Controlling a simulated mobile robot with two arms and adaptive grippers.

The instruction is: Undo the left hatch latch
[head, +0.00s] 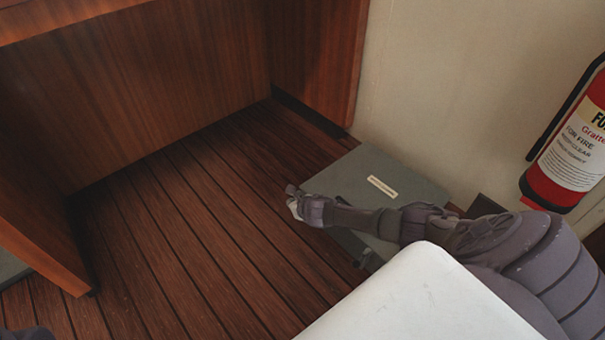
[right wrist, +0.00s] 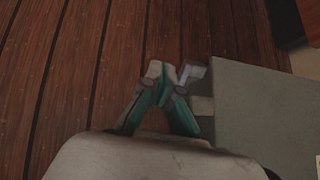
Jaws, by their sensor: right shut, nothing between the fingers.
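The hatch (head: 350,166) is a flat grey-green panel low over the plank floor, with a pale label on top. It also fills the right side of the right wrist view (right wrist: 265,115). A small metal latch piece (right wrist: 191,72) shows at the hatch's left edge in the right wrist view. My right gripper (head: 294,203) is at that edge, shut and empty. Its fingertips (right wrist: 165,74) are close beside the latch piece; I cannot tell if they touch it. In the head view my arm covers part of the hatch.
A fire extinguisher (head: 569,158) hangs at the right by the cream wall (head: 440,80). Wooden desk panels (head: 160,80) stand at the back and left. The plank floor (head: 200,240) left of the hatch is clear.

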